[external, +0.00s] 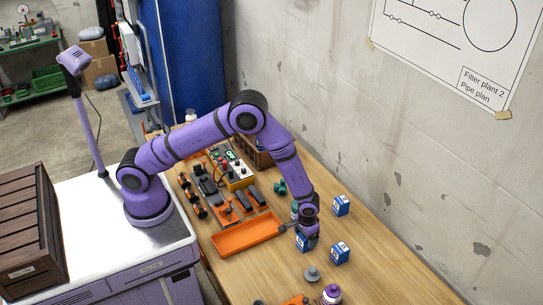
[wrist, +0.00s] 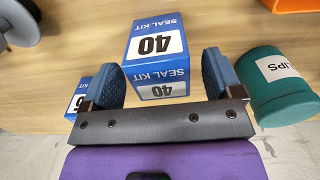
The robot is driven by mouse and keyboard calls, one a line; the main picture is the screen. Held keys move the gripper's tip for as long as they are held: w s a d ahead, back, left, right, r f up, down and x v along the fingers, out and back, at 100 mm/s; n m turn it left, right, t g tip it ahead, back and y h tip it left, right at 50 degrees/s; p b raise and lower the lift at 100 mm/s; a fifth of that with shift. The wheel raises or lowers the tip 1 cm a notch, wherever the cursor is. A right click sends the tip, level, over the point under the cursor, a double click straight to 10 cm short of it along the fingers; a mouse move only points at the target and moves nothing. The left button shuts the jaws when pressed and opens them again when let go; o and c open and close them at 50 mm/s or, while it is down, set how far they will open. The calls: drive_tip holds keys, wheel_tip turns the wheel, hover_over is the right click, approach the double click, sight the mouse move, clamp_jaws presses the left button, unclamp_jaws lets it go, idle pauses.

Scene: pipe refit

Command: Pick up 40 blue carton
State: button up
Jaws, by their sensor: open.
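The 40 carton (wrist: 157,45) is a blue and white box marked "SEAL KIT 40". In the wrist view it shows between the two fingers of my gripper (wrist: 163,80), which are apart on either side of it. I cannot tell whether either finger touches it. In the external view my gripper (external: 308,230) is low over the table, right above this carton (external: 302,243), and partly hides it. The carton stands on the wooden table.
Another blue carton (wrist: 77,98) is close by; blue cartons (external: 340,253) and (external: 341,205) stand to the right. A green canister (wrist: 280,85) is close to one finger. An orange tray (external: 247,236) lies left, a grey fitting (external: 311,273) in front. Bare table (external: 400,285) lies front right.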

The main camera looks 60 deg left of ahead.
wheel_tip(320, 180, down, 3)
drive_tip(key=shift+f, duration=0.2)
drive_tip(key=c, duration=1)
drive_tip(key=shift+r, duration=0.25)
